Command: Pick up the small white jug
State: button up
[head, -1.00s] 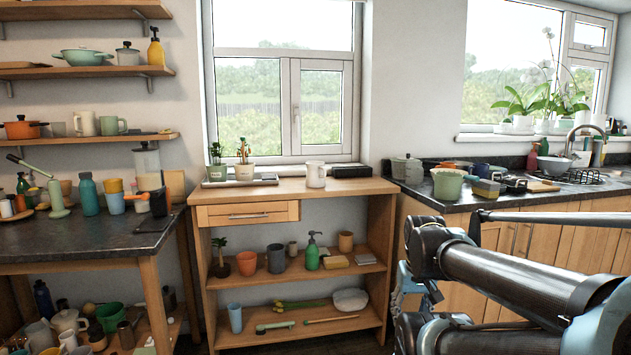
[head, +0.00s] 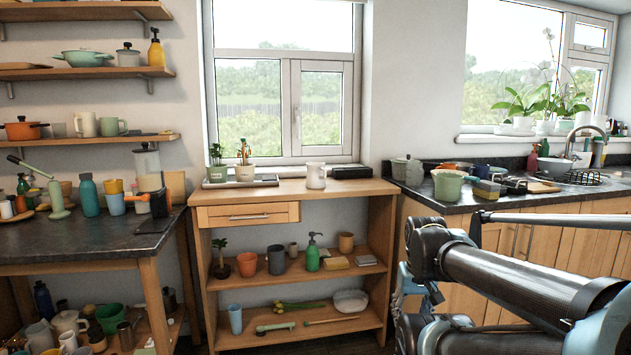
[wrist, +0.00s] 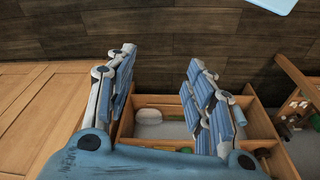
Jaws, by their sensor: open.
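A small white jug (head: 316,176) stands upright on the top of the wooden shelf unit (head: 270,190) below the window in the head view. It is right of the potted plants and left of a dark box. I cannot make out the jug in the wrist view. My gripper (wrist: 160,65) shows in the wrist view with its two blue-padded fingers spread apart and nothing between them. It is apart from the jug. In the head view my arm fills the lower right, and I cannot clearly make out the fingers there.
Potted plants on a tray (head: 240,183) and a dark box (head: 351,172) flank the jug. Clear wooden top lies in front of it. A dark counter (head: 470,200) with dishes is at right, a cluttered table (head: 100,238) at left. Dark floor (wrist: 190,35) shows in the wrist view.

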aim_at(317, 172)
jog(key=z, duration=1.75)
jog(key=k, duration=1.25)
jog(key=u, duration=1.75)
jog(key=i, duration=1)
jog(key=z, duration=0.05)
